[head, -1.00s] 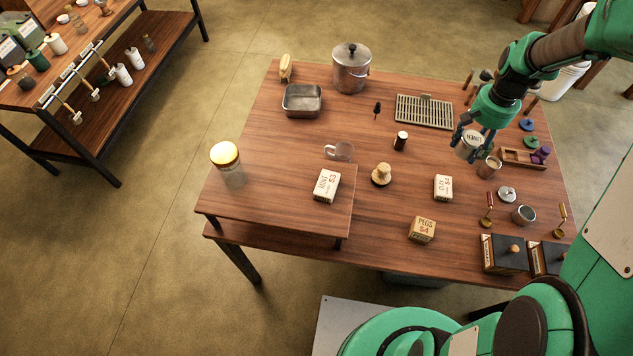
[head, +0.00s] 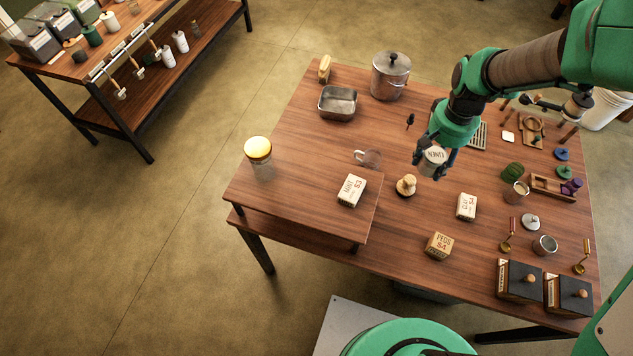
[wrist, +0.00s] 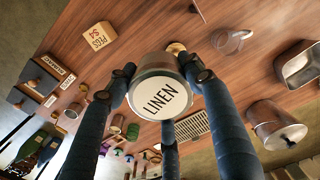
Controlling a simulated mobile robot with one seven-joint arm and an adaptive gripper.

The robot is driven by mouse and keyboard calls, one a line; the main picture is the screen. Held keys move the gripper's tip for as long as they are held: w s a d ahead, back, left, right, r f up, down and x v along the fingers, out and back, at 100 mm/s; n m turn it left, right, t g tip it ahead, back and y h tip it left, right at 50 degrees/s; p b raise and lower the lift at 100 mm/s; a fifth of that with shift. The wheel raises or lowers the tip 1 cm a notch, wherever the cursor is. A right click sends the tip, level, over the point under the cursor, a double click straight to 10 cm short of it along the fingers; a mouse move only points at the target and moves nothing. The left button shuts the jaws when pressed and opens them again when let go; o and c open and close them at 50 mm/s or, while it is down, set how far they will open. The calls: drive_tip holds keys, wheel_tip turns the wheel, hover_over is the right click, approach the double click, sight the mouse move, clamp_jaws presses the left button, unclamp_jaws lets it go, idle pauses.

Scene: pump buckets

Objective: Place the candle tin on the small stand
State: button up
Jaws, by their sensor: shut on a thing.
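My gripper (head: 434,168) is shut on the candle tin (head: 434,160), a silvery cylinder with a pale round top. In the wrist view, the tin (wrist: 160,97) reads "LINEN" and sits between my blue-black fingers. I hold it above the middle of the table, near the round wooden piece with a knob (head: 406,187). The low wooden stand (head: 310,205) is a raised board at the table's front left, to the left of my gripper. A yellow-topped glass jar (head: 258,152) stands at its left and a "MINT $3" box (head: 352,190) at its right.
A glass mug (head: 368,158) is just behind the stand's right end. A metal pan (head: 338,103) and a lidded pot (head: 390,76) stand at the back. The "CLAY" box (head: 466,207) and "PEGS" box (head: 438,246) are at the front. The stand's middle is bare.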

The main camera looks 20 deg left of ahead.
drive_tip(key=s+a+n+p, duration=0.5)
drive_tip(key=s+a+n, duration=0.1)
drive_tip(key=s+a, duration=1.45)
drive_tip(key=shift+s+d+f, duration=0.15)
drive_tip(key=shift+d+f, duration=0.15)
drive_tip(key=shift+f, duration=0.55)
drive_tip(key=shift+s+d+f, duration=0.15)
drive_tip(key=shift+d+f, duration=0.2)
drive_tip(key=shift+f, duration=0.45)
drive_tip(key=shift+s+d+f, duration=0.15)
drive_tip(key=shift+d+f, duration=0.15)
drive_tip(key=shift+f, duration=0.55)
drive_tip(key=shift+b, duration=0.3)
hover_over(319, 183)
drive_tip(key=shift+f, duration=0.75)
drive_tip(key=shift+b, duration=0.3)
drive_tip(key=shift+f, duration=1.75)
